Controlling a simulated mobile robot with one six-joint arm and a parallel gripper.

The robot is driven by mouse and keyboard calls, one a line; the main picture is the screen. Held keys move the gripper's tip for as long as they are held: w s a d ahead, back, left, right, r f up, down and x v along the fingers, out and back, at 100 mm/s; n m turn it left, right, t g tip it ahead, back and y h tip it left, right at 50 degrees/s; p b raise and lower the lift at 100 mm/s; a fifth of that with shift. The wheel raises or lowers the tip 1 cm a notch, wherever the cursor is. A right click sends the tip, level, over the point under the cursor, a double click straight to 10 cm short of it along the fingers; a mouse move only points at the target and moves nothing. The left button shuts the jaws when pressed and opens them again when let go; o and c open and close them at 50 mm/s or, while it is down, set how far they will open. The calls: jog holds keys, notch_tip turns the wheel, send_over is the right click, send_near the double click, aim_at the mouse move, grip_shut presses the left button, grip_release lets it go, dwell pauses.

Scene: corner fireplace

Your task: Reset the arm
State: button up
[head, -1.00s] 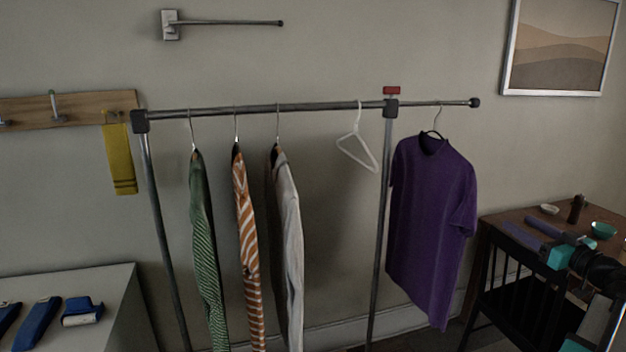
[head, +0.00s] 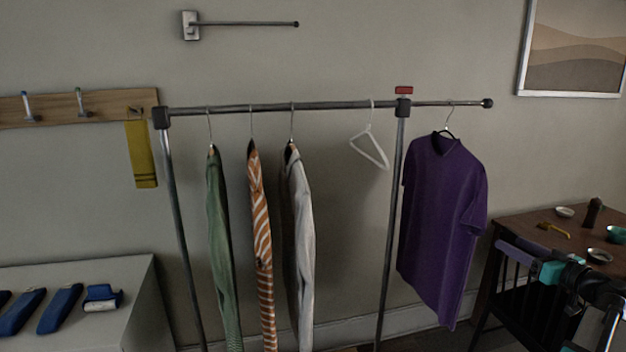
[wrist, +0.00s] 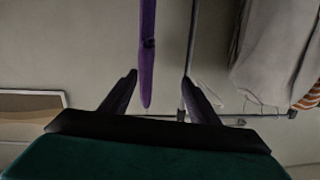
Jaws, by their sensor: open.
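My gripper (head: 518,252) is at the lower right of the head view, in front of the wooden table and to the right of the purple shirt (head: 440,230). In the wrist view my gripper (wrist: 160,88) has its two dark fingers spread wide apart. The purple shirt shows edge-on there (wrist: 147,50), as a thin strip lined up between the fingers. The jaws are not closed on it, and its distance from them is hard to tell. In the head view the shirt hangs on a hanger at the rack's right end.
The clothes rack (head: 280,107) holds a green, an orange striped and a grey garment, plus an empty white hanger (head: 370,150). The wooden table (head: 540,225) with small dishes is at right. A grey surface (head: 125,290) with blue folded items is at left.

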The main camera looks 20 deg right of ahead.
jog(key=w+a+f+m+g+y, duration=0.1)
jog(key=w+a+f+g+y, duration=0.4)
jog(key=a+f, duration=0.95)
jog(key=w+a+f+g, duration=0.3)
jog(key=w+a+f, duration=0.4)
jog(key=a+f, duration=0.7)
jog(key=s+a+f+g+y, duration=0.1)
jog(key=s+a+f+g, duration=0.2)
jog(key=a+f, duration=0.5)
jog(key=s+a+f+g, duration=0.2)
jog(key=a+f, duration=0.5)
jog(key=f, duration=0.4)
jog(key=s+a+f+g, duration=0.4)
jog(key=s+a+f, duration=0.4)
jog(key=s+a+f+g+h, duration=0.2)
jog(key=s+f, duration=0.1)
jog(key=s, duration=0.3)
jog(key=s+a+f+n+g+h, duration=0.1)
jog(key=s+a+f+h, duration=0.1)
jog(key=s, duration=0.5)
jog(key=s+a+f+n+g+h, duration=0.1)
jog(key=s+a+f+g, duration=0.1)
jog(key=s+f, duration=0.2)
jog(key=shift+s+a+g+h, duration=0.3)
jog(key=shift+s+h, duration=0.1)
jog(key=shift+s, duration=0.85)
